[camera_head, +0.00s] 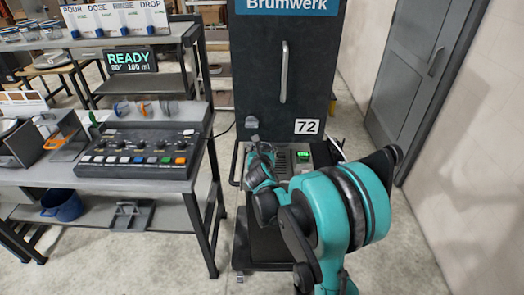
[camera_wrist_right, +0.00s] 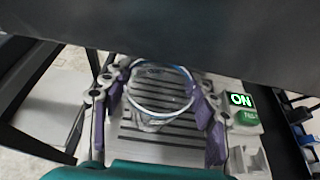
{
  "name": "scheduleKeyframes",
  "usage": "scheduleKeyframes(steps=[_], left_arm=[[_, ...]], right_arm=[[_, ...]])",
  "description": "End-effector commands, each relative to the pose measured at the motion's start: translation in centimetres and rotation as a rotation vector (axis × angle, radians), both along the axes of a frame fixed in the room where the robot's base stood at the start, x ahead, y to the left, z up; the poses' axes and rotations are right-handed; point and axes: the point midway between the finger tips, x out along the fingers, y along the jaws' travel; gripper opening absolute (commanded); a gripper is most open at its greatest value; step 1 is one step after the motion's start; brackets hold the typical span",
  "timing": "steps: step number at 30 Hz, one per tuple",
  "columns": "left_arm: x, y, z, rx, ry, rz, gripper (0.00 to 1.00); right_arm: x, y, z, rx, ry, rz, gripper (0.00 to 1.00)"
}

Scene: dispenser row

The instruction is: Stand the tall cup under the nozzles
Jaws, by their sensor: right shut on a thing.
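My right gripper (camera_head: 262,165) reaches in at the front of the dark Brumwerk machine (camera_head: 262,70). In the right wrist view its purple-padded fingers (camera_wrist_right: 162,105) are shut on a clear tall cup (camera_wrist_right: 160,118) with a blue rim, one finger at each side. The cup looks upright over the slatted drip tray (camera_wrist_right: 185,147), low in the machine. I cannot tell whether its base touches the slats. The cup is hidden behind my arm in the head view. The nozzles are not visible. My left gripper is out of view.
A green lit ON sign (camera_wrist_right: 240,100) and a green button (camera_wrist_right: 245,118) sit right of the tray. The machine's dark front overhangs the tray. A control panel (camera_head: 140,147) stands on the bench at left. A grey door (camera_head: 425,70) is at right, with clear floor before it.

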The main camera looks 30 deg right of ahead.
Motion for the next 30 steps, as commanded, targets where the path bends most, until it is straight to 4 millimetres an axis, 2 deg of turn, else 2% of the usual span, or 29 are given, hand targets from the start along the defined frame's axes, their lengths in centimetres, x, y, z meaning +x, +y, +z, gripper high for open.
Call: scheduleKeyframes(steps=[11, 29, 30], left_arm=[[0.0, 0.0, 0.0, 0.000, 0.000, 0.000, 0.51], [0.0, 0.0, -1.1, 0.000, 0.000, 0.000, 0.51], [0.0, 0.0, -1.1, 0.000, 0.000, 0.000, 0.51]], right_arm=[[0.0, 0.0, 0.0, 0.000, 0.000, 0.000, 0.39], [0.0, 0.0, -1.2, 0.000, 0.000, 0.000, 0.39], [0.0, 0.0, -1.2, 0.000, 0.000, 0.000, 0.61]])
